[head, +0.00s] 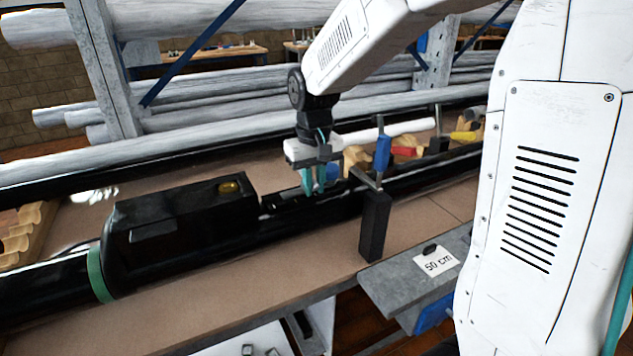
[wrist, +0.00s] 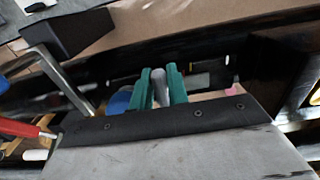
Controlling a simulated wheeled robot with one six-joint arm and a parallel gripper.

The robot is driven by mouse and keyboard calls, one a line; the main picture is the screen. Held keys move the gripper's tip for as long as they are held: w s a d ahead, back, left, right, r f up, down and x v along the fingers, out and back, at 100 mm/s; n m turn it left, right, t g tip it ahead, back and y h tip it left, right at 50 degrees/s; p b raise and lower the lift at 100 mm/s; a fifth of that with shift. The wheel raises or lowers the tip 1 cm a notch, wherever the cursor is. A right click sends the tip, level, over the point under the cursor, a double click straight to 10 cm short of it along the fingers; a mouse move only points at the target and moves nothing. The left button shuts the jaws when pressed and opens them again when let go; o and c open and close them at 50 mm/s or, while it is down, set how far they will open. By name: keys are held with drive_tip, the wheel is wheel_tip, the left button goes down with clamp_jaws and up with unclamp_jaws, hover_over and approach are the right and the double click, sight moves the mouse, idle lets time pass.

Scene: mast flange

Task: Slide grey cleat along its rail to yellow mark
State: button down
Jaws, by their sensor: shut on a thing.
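My gripper (head: 318,181) is over the black mast, its teal fingers pointing down. In the wrist view its two fingers (wrist: 161,88) are shut on the grey cleat (wrist: 160,92), whose rounded grey top shows between them. In the head view the fingers hide the cleat. The dark rail (head: 283,202) runs along the top of the mast, left of the fingers.
A black box (head: 175,218) with a round amber knob (head: 229,187) sits on the mast to the left. A clamp with a blue handle (head: 383,152) and a black block (head: 375,226) stand close on the right. A grey shelf with a "50 cm" card (head: 437,262) is at the front.

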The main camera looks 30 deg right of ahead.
drive_tip(key=shift+a, duration=0.55)
unclamp_jaws()
drive_tip(key=shift+r, duration=0.1)
wheel_tip(320, 180, up, 6)
drive_tip(key=shift+f, duration=0.1)
idle(0.5)
drive_tip(key=s+r+t, duration=0.1)
drive_tip(key=s, duration=2.5)
drive_tip(key=shift+s+d, duration=0.25)
